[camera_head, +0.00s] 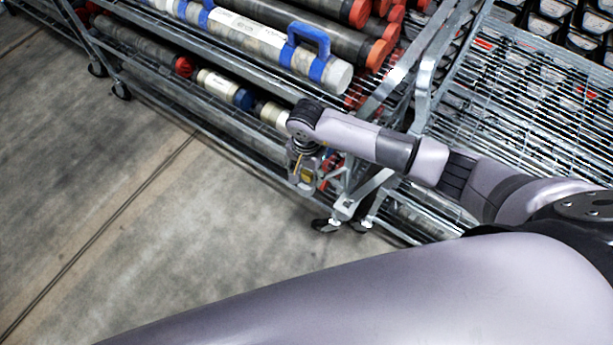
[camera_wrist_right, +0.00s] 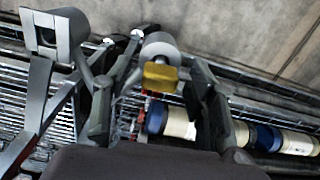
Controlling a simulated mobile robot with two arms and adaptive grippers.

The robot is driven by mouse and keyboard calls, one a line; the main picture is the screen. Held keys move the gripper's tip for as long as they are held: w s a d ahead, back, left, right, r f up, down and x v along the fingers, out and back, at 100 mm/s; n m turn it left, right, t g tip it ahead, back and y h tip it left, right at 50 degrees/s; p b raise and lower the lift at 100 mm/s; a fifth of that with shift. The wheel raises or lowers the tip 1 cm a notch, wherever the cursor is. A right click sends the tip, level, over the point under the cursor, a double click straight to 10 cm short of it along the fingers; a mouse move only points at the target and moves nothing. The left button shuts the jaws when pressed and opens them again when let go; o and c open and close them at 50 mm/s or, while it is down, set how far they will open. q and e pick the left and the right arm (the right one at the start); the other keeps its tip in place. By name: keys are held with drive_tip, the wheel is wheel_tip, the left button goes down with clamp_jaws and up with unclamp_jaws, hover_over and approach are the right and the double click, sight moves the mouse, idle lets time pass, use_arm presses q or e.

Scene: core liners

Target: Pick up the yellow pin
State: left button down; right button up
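The yellow pin (camera_wrist_right: 160,77) shows in the right wrist view as a small yellow block in front of a pale grey rounded part of the rack. My right gripper (camera_wrist_right: 157,88) is open, with one dark finger on each side of the pin. A gap shows on both sides, and I cannot tell how deep the pin sits between the fingers. In the head view my right gripper (camera_head: 302,168) points down at the rack's corner post, and my wrist hides most of that spot. My left gripper is not in view.
A wheeled metal rack (camera_head: 230,125) holds several long tubes with red, blue and cream parts. A blue handle (camera_head: 310,38) stands up from a white tube. A second wire shelf (camera_head: 520,90) is at the right. The concrete floor (camera_head: 120,210) at the left is clear.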

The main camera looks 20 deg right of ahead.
clamp_jaws()
idle(0.5)
drive_tip(key=shift+r, duration=0.15)
